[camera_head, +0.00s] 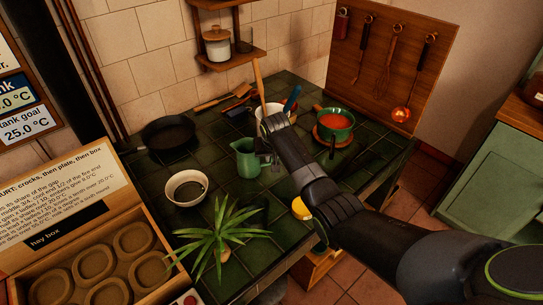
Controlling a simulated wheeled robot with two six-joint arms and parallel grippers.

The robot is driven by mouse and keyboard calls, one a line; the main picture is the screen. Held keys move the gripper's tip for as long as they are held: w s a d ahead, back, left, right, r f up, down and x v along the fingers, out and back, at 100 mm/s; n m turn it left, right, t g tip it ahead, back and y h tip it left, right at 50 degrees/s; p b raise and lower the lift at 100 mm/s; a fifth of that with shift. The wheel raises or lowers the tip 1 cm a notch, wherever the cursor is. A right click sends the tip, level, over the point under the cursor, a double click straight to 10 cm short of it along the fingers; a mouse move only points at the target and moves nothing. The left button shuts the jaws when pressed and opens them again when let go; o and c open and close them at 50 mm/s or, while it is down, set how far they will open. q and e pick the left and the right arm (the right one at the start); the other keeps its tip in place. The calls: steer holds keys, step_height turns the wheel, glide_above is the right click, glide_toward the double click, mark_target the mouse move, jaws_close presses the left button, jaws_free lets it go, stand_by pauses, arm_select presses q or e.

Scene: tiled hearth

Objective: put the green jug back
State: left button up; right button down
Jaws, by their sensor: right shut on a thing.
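The green jug (245,161) stands upright near the middle of the dark green tiled top (207,147). My right arm reaches in from the lower right, and its gripper (266,159) is at the jug's right side, shut on it. The handle side of the jug is largely hidden by the gripper. I cannot tell whether the jug's base touches the tiles. My left gripper is not in view.
A white bowl (186,188) and a spiky plant (222,232) are in front of the jug. A black pan (168,134) is at the left. A utensil crock (272,111) and a green pot of red soup (334,123) stand behind. A hay box (88,232) is at lower left.

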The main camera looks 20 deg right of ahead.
steer(key=c, duration=1.9)
jaws_free()
steer(key=shift+f, duration=0.1)
steer(key=o, duration=0.4)
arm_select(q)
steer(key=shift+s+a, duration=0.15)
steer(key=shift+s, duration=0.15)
arm_select(e)
steer(key=shift+o, duration=0.2)
steer(key=shift+r, duration=0.2)
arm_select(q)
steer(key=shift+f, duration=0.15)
arm_select(e)
steer(key=v, duration=1.2)
